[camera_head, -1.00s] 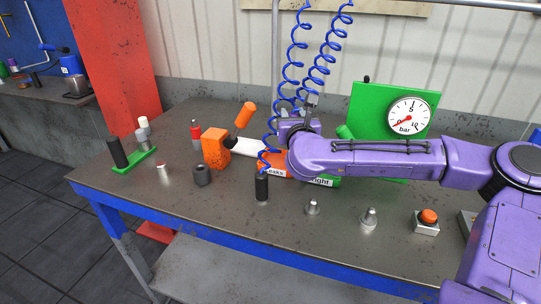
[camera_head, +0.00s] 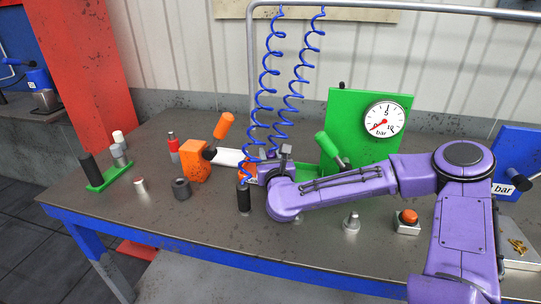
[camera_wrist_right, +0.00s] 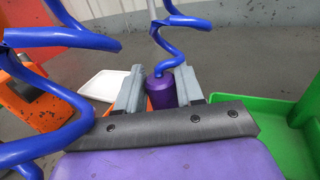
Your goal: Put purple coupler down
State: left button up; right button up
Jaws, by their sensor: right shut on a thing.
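The purple coupler (camera_wrist_right: 163,90) hangs at the end of a blue coiled hose. In the right wrist view it sits between the two grey fingers of my right gripper (camera_wrist_right: 160,86), which is shut on it. In the head view my right gripper (camera_head: 277,164) is over the back middle of the bench, beside the green tray (camera_head: 310,171); my purple wrist hides part of it. I cannot tell how high the coupler is above the surface below. My left gripper is not in view.
A second blue hose (camera_head: 262,100) comes down to a black post (camera_head: 244,199) left of my wrist. An orange block (camera_head: 194,168) and a white plate (camera_head: 232,157) lie left. A green gauge panel (camera_head: 345,120) stands behind; a red button (camera_head: 408,217) is right.

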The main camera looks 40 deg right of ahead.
jog(key=o, duration=1.1)
jog(key=shift+w+f, duration=0.1)
jog(key=shift+r+p, duration=0.35)
jog(key=shift+p, duration=0.1)
jog(key=b+v, duration=0.1)
jog(key=v, duration=0.8)
jog(key=shift+s+a, duration=0.1)
jog(key=shift+s, duration=0.15)
jog(key=p+v, duration=0.2)
jog(key=p, duration=0.6)
jog(key=shift+r+p, duration=0.2)
jog(key=shift+p, duration=0.15)
jog(key=shift+s+a+f+p, duration=0.1)
jog(key=shift+s+f+p, duration=0.15)
jog(key=shift+p, duration=0.1)
jog(key=shift+f, duration=0.1)
